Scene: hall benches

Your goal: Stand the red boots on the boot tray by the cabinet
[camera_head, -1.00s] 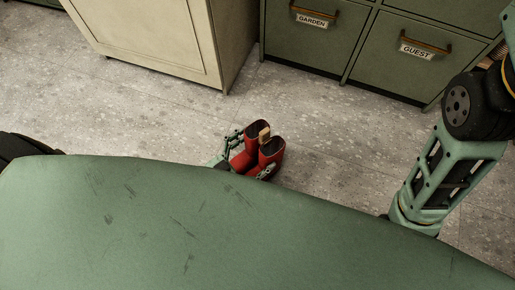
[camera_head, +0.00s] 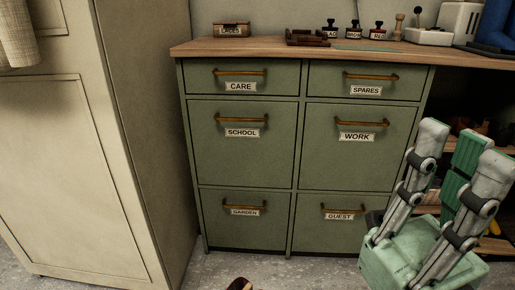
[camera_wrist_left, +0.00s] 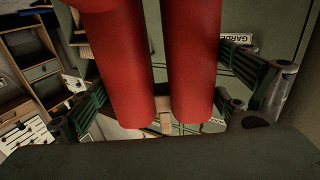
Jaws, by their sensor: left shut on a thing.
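The red boots (camera_wrist_left: 183,75) fill the middle of the left wrist view, side by side, with a small tan piece (camera_wrist_left: 166,122) between them at the lower end. My left gripper (camera_wrist_left: 160,85) has a green finger on each side of the boots and is shut on them. In the head view only a dark boot opening with a bit of red (camera_head: 240,284) shows at the bottom edge. My right gripper (camera_head: 462,150) is raised at the right, fingers apart, with nothing between them. The green cabinet (camera_head: 300,150) stands ahead. No boot tray can be made out.
A cream cupboard (camera_head: 70,180) stands at the left. The cabinet's wooden top (camera_head: 270,46) holds a small box (camera_head: 232,30) and several stamps. Open shelves lie behind my right gripper. A strip of grey floor (camera_head: 215,268) shows in front of the cabinet.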

